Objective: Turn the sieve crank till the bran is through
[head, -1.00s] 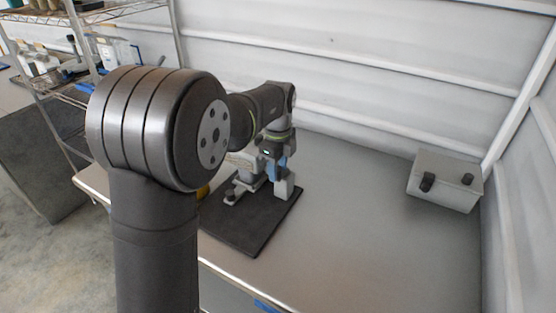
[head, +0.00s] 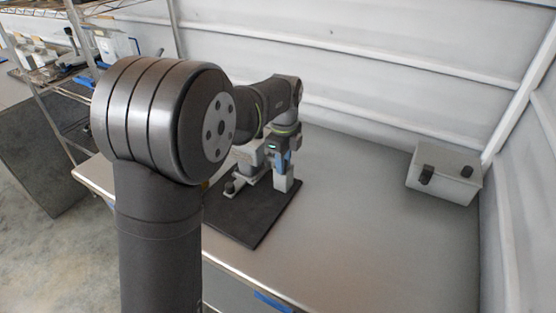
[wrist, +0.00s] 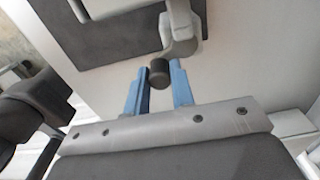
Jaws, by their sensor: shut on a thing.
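My gripper (wrist: 160,68) has two blue fingers and is shut on a dark round crank knob (wrist: 158,73). In the wrist view the knob sits between the fingertips, at the end of a pale grey crank arm (wrist: 182,32). In the head view my gripper (head: 283,160) points down at the grey sieve hopper stand (head: 245,157), whose upper part is largely behind my arm. The stand is on a dark mat (head: 250,222). No bran is visible in either view.
A grey box (head: 450,160) with two black knobs stands at the back right of the table. The table (head: 370,235) is clear between it and the mat. A wire shelf (head: 85,140) stands at the left. A ribbed white wall (head: 380,60) closes the back.

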